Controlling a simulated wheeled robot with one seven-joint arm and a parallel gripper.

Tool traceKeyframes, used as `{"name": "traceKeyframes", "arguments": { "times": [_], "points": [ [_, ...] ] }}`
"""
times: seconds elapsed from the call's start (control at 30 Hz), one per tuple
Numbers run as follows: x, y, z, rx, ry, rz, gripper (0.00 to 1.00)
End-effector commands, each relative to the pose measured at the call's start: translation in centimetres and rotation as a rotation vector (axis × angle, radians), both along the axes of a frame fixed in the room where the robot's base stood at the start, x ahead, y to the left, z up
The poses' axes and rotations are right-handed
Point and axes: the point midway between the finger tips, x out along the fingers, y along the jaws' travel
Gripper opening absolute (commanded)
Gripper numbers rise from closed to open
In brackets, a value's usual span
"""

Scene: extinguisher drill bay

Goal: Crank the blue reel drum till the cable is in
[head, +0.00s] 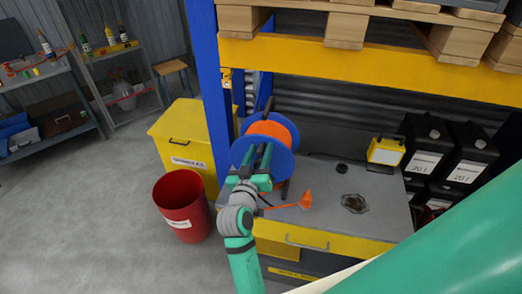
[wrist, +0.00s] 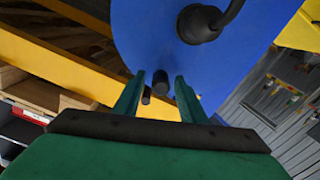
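The reel drum (head: 246,152) has blue side discs with orange cable (head: 270,129) wound between them, and stands on the grey workbench. My gripper (head: 262,158) is in front of the near disc. In the wrist view, the blue disc (wrist: 150,35) fills the upper middle, with a dark hub and bent rod (wrist: 203,22). A short black peg (wrist: 160,82) shows between the tips of my open gripper (wrist: 161,88), with a gap on either side. A second dark peg (wrist: 146,95) shows just below it. An orange line runs along the bench to an orange piece (head: 306,199).
A blue rack post (head: 212,80) and yellow beam (head: 350,68) stand close. A yellow bin (head: 185,135) and red bucket (head: 182,205) are left.

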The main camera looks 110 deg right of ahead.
Motion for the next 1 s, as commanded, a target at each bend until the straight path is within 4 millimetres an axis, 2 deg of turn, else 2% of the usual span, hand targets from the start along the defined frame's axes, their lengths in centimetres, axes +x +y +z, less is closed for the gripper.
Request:
{"name": "traceKeyframes", "arguments": {
  "times": [0.13, 0.4, 0.47, 0.57, 1.0],
  "points": [
    [-0.43, -0.66, 0.07, -0.001, 0.000, 0.000, 0.38],
    [-0.62, -0.72, 0.04, -0.001, -0.001, -0.002, 0.38],
    [-0.64, -0.71, 0.04, -0.001, -0.001, -0.002, 0.26],
    [-0.65, -0.71, 0.04, -0.001, 0.000, -0.003, 0.02],
    [-0.88, -0.43, -0.02, -0.030, -0.046, 0.001, 0.00]
  ]
}}
